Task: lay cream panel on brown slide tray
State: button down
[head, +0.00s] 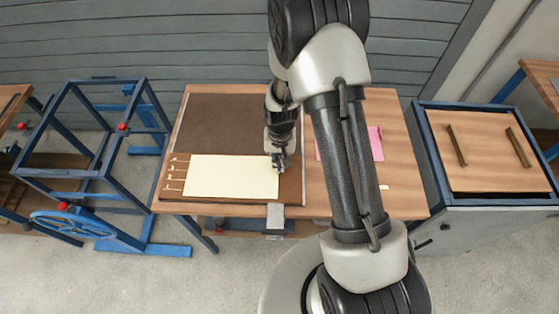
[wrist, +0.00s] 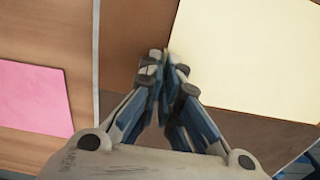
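The cream panel (head: 230,177) is a flat pale sheet over the front part of the brown slide tray (head: 225,120) on the wooden table. The tray's dark brown rear part is bare. My gripper (head: 279,162) is at the panel's right edge. In the wrist view the fingertips of my gripper (wrist: 165,65) are drawn together at the edge of the cream panel (wrist: 245,55) and look shut on it. Whether the panel rests fully on the tray is hard to tell.
A pink sheet (head: 375,143) lies on the table right of the tray, partly behind my arm. Several small pins (head: 175,175) stand left of the panel. A blue frame with a wheel (head: 75,222) is at left. A cabinet with two dark bars (head: 480,185) stands at right.

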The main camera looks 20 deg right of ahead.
jog(key=c, duration=1.7)
grip_release()
jog(key=shift+o, duration=0.3)
jog(key=o, duration=0.3)
jog(key=shift+r, duration=0.15)
jog(key=shift+r+p, duration=2.4)
jog(key=shift+r, duration=0.95)
